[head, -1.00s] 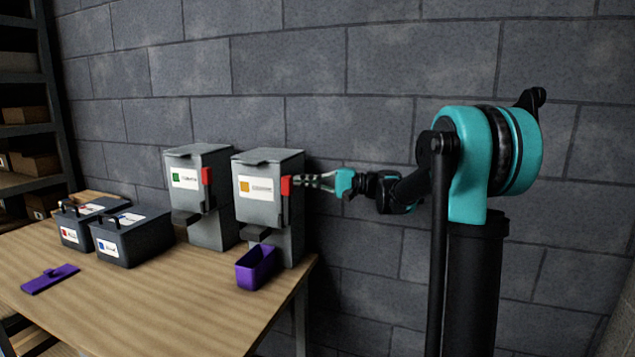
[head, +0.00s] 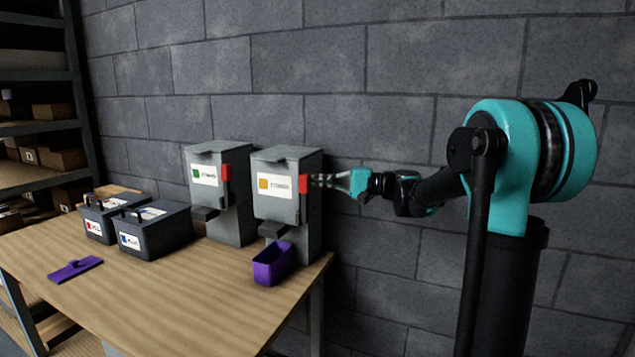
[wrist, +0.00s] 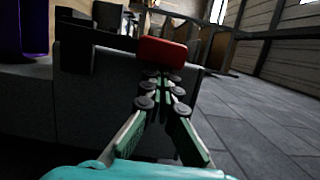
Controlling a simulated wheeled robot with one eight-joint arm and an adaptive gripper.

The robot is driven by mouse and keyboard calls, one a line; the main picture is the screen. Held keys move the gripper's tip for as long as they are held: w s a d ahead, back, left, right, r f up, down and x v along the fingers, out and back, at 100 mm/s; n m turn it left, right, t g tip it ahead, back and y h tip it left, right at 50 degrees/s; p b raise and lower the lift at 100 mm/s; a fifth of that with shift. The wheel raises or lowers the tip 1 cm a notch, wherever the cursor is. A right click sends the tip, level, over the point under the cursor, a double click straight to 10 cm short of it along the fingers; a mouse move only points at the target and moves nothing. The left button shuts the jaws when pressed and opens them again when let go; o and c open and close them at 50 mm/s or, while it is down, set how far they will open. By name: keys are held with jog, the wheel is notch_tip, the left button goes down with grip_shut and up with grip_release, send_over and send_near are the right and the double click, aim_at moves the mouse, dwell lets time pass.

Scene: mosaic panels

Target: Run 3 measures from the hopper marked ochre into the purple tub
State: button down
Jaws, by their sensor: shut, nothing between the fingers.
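The hopper with the ochre label (head: 285,200) stands near the table's right end. A red handle (head: 304,184) is on its right side. The purple tub (head: 273,263) sits under its spout and looks open at the top; its inside is too dark to judge. My gripper (head: 319,180) is shut and empty, with its fingertips at the red handle, coming from the right. In the wrist view, the fingertips (wrist: 163,75) are together just below the red handle (wrist: 163,51). I cannot tell whether they touch it. A purple piece (wrist: 33,27) shows at the wrist view's upper left.
A second hopper with a green label (head: 207,183) and a red handle stands to the left. Two dark boxes (head: 155,243) and a flat purple piece (head: 75,269) lie farther left on the table (head: 190,300). A block wall is behind.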

jog(key=shift+s+a, duration=0.1)
jog(key=shift+s, duration=0.05)
jog(key=shift+s+a+r+n+h, duration=0.15)
jog(key=shift+s+a+n, duration=0.05)
jog(key=shift+s+n, duration=0.45)
jog(key=shift+s+a+r+n+h, duration=0.15)
jog(key=shift+s+a+n, duration=0.05)
jog(key=shift+s+n, duration=0.4)
jog(key=s+a+f+n+t+h, duration=0.1)
jog(key=s+a+f+n, duration=0.1)
jog(key=s+n, duration=0.4)
jog(key=shift+s+a+f+n+h, duration=0.3)
jog(key=shift+s+a+n+h, duration=0.1)
jog(key=shift+s, duration=0.35)
jog(key=shift+s+f, duration=0.1)
